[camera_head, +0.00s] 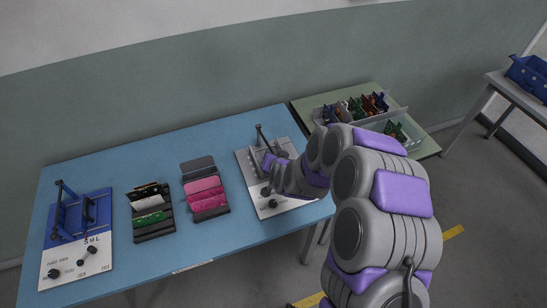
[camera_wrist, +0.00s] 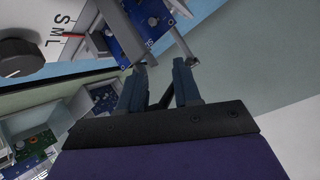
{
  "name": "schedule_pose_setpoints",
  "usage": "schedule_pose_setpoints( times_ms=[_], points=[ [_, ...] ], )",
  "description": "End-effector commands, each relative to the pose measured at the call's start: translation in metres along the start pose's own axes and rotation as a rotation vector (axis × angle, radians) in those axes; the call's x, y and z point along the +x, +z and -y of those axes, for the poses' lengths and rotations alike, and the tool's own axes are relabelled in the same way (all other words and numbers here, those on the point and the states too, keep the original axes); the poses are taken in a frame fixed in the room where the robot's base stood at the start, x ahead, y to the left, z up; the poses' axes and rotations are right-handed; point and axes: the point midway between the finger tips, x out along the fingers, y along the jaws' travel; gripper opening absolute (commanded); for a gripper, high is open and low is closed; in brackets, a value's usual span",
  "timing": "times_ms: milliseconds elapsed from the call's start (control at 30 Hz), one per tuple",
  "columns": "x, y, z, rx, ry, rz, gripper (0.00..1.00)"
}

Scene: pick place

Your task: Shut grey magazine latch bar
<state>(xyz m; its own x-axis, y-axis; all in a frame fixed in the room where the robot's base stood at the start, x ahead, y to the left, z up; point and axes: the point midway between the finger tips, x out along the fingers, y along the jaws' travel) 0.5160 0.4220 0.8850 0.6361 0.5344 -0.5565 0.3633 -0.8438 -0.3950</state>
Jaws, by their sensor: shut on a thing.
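The grey magazine fixture (camera_head: 246,174) stands on a pale plate at the right end of the blue table. Its dark upright latch bar (camera_head: 262,136) rises at the back of that plate. My gripper (camera_head: 268,163) reaches in from the right, low over the fixture, and my arm hides part of it. In the wrist view my gripper's two blue-grey fingers (camera_wrist: 160,72) are slightly apart, with a thin dark bar (camera_wrist: 167,98) between them; I take it to be the latch bar. A blue circuit board (camera_wrist: 130,42) sits in the magazine beside the fingertips.
A blue magazine fixture (camera_head: 101,209) stands at the table's left end. A rack with green and white boards (camera_head: 153,233) and one with pink boards (camera_head: 213,213) stand between. Bins of boards (camera_head: 322,119) are on the green side table. A black knob (camera_wrist: 22,58) is close by.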

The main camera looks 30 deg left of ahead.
Motion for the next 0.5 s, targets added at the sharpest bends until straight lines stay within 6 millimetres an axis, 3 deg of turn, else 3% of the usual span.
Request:
schedule_pose_setpoints(
  times_ms=[33, 467, 500],
  points=[
    [0.0008, -0.0142, -0.0009, 0.010, 0.001, -0.033, 0.00],
    [0.0008, -0.0150, -0.0011, 0.011, 0.001, -0.035, 0.00],
    [0.0008, -0.0151, -0.0011, 0.011, 0.001, -0.035, 0.37]
  ],
)
